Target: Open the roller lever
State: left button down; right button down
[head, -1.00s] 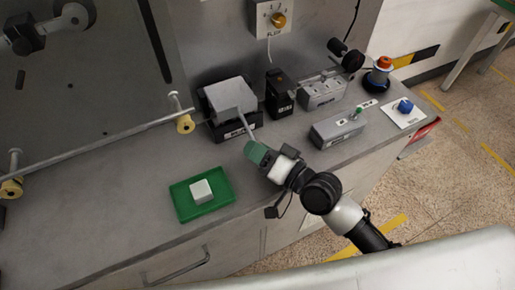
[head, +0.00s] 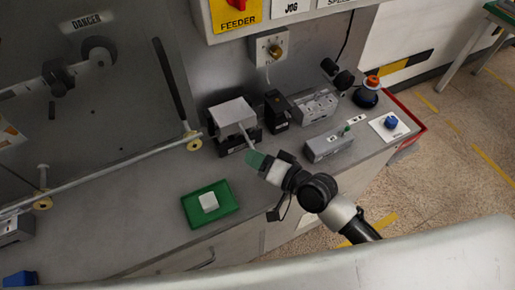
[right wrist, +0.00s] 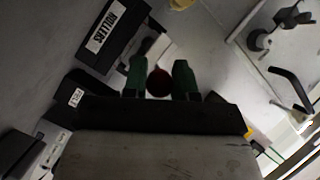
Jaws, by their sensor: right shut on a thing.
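The roller unit (head: 232,113) is a grey box on a dark base on the bench, against the machine panel. Its lever (head: 245,134) slants out toward the front. In the right wrist view the unit's label (right wrist: 108,28) reads ROLLERS. My right gripper (head: 255,160), with green fingers, is at the lever's outer end. In the right wrist view the gripper (right wrist: 160,80) has a dark red round knob (right wrist: 159,83) between its fingers. It is shut on this knob, which hides the lever's tip in the head view. My left gripper is not in view.
A green tray (head: 228,213) holding a pale block (head: 208,202) lies left of my right gripper. A black unit (head: 277,110), grey boxes, a blue knob (head: 390,122) and an orange-topped button (head: 371,82) stand to the right. A rail (head: 110,176) with yellow rollers runs along the panel.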

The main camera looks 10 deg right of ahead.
jog(key=r+g+p, duration=0.1)
jog(key=r+p, duration=0.1)
jog(key=p, duration=0.1)
jog(key=r+h+p, duration=0.1)
jog(key=r+p, duration=0.1)
jog(key=p, duration=0.2)
jog(key=w+r+m+g+p, duration=0.1)
jog(key=r+p, duration=0.1)
jog(key=p, duration=0.2)
jog(key=shift+a+r+g+h, duration=0.2)
jog(key=shift+r+g+h, duration=0.1)
jog(key=shift+h, duration=0.1)
jog(key=shift+w+a+r+m+g+h+p, duration=0.15)
jog(key=shift+w+r+g+p, duration=0.2)
jog(key=shift+p, duration=0.4)
jog(key=shift+w+r+m+g+h+p, duration=0.15)
jog(key=shift+r+g+p, duration=0.2)
jog(key=shift+p, duration=0.35)
jog(key=shift+r, duration=0.1)
jog(key=c, duration=0.9)
grip_release()
jog(key=b+v, duration=0.2)
jog(key=v, duration=0.8)
jog(key=shift+s+d+r+b, duration=0.15)
jog(key=shift+s+d+b, duration=0.1)
jog(key=shift+b, duration=0.05)
